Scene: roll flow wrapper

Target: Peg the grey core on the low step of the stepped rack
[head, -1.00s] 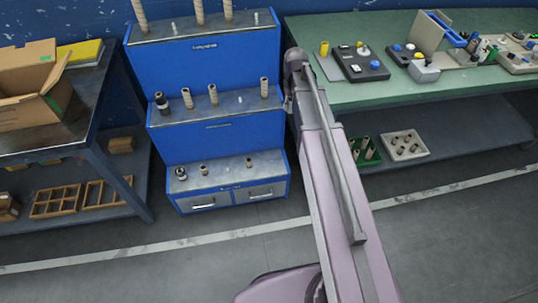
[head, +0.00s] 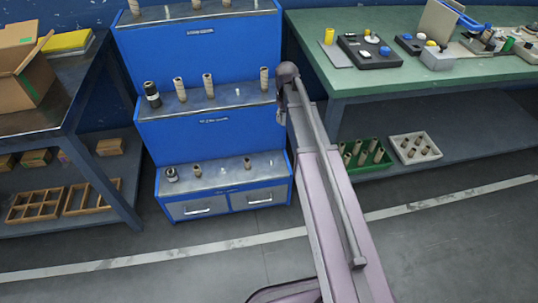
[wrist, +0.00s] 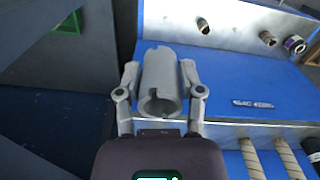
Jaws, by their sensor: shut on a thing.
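The blue stepped rack (head: 207,140) stands left of my arm in the head view. Its steel low step (head: 220,177) carries a black-and-white core (head: 171,175) at the left and two short brown cores (head: 197,169) further right. In the wrist view my gripper (wrist: 161,78) is shut on the grey core (wrist: 158,90), a hollow notched cylinder, with one finger on each side. The low step (wrist: 235,20) lies beyond it at the upper right, apart from the core. In the head view my arm hides the grey core and most of the gripper.
The rack's middle step (head: 190,103) holds several taller cores. A green-topped bench (head: 400,85) stands right, with green (head: 368,158) and white (head: 414,148) crates on its lower shelf. A dark table with a cardboard box (head: 22,72) stands left. The floor before the rack is clear.

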